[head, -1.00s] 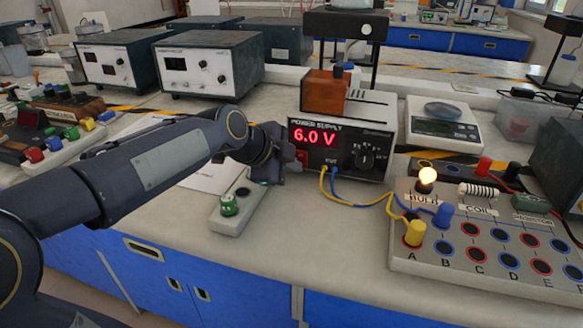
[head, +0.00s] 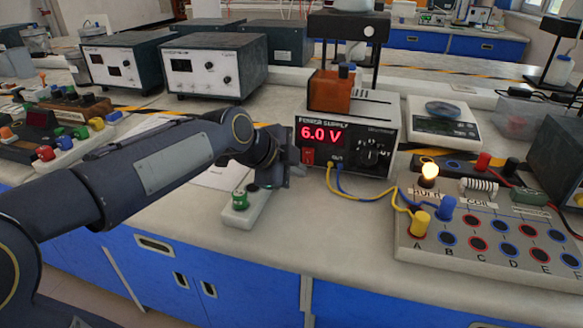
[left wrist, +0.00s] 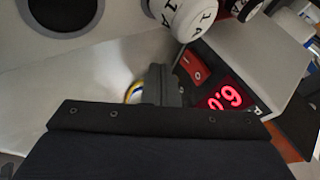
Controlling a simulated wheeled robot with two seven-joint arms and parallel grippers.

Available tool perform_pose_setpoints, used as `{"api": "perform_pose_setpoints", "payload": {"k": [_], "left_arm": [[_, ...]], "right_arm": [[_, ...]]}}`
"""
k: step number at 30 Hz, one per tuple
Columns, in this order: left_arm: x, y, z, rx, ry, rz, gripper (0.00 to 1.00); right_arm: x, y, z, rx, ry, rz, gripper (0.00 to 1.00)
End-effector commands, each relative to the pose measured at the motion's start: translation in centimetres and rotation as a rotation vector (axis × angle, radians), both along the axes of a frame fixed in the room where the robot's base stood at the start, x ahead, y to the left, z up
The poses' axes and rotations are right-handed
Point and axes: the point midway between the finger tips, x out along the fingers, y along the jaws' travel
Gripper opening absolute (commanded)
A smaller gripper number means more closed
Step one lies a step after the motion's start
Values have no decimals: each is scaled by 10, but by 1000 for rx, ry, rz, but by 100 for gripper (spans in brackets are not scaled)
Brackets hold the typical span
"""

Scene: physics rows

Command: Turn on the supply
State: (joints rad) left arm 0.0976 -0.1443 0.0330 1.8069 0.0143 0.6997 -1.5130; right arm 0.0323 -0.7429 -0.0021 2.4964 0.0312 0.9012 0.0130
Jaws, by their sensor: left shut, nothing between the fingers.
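The power supply (head: 381,139) stands on the bench with its red display (head: 321,132) reading 6.0 V. Its red rocker switch (head: 307,157) shows below the display, and in the left wrist view the switch (left wrist: 194,68) lies beside the glowing display (left wrist: 222,97). My left gripper (head: 291,169) is shut and empty, just left of the switch and apart from it. Its fingers (left wrist: 162,86) also show in the left wrist view. The bulb (head: 429,171) on the terminal board glows. My right gripper is not in view.
Yellow and blue leads run from the supply to a yellow plug (head: 420,223) and a blue plug (head: 446,207) on the board. A grey block with a green terminal (head: 240,199) lies below my gripper. An orange-brown box (head: 330,92) sits on the supply.

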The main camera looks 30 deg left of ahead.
Motion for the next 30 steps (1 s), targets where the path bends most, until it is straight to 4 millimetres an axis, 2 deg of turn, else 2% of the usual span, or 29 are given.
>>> {"api": "perform_pose_setpoints", "payload": {"k": [1, 3, 12, 18, 30], "left_arm": [[0, -4, -6, 0, 9, -5, 0], [-8, 0, 6, 1, 6, -1, 0], [-45, 11, 41, 0, 10, 0, 0], [-65, 16, 57, -1, 12, -1, 0], [-71, 18, 61, 0, 16, -2, 0]], "right_arm": [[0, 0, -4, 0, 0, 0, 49], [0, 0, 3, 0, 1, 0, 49], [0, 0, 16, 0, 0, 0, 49], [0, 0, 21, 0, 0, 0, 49], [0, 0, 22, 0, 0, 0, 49]]}}
